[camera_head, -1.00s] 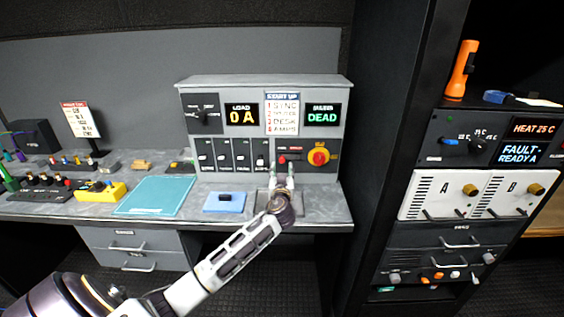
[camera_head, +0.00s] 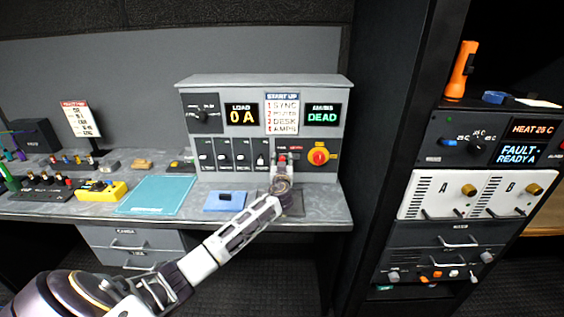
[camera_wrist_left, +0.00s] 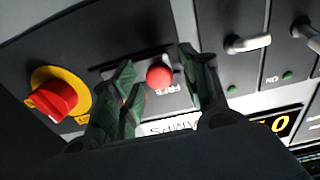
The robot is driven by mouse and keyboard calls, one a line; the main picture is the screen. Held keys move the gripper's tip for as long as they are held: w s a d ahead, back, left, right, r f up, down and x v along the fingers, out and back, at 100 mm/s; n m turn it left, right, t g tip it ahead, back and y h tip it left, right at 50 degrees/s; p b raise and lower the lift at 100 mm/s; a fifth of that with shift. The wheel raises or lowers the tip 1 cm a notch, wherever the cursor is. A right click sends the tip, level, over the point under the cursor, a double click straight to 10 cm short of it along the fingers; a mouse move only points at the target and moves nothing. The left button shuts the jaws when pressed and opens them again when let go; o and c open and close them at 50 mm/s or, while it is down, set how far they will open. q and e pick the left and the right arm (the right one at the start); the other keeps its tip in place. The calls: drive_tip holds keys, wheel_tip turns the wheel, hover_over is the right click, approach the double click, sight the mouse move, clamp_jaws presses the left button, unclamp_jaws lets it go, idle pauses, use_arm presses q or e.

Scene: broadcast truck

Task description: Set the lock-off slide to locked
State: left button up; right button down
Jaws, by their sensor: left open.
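The lock-off slide shows a red knob (camera_wrist_left: 160,76) on a dark plate in the left wrist view, beside a label that seems to read FREE upside down. In the head view the red knob (camera_head: 282,158) sits low on the grey power panel (camera_head: 262,87), partly hidden by my gripper. My left gripper (camera_head: 282,166) is at the panel front, right at the knob. In the left wrist view its dark green fingers (camera_wrist_left: 160,92) are open, one side on each side of the knob. I cannot tell whether they touch it. My right gripper is not in view.
A red rotary switch on a yellow plate (camera_head: 319,157) is close to the right of the slide. Several breaker levers (camera_head: 240,155) stand to its left. A dark rack wall stands at right.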

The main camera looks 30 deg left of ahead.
use_arm(q)
drive_tip(key=shift+c, duration=0.3)
clamp_jaws()
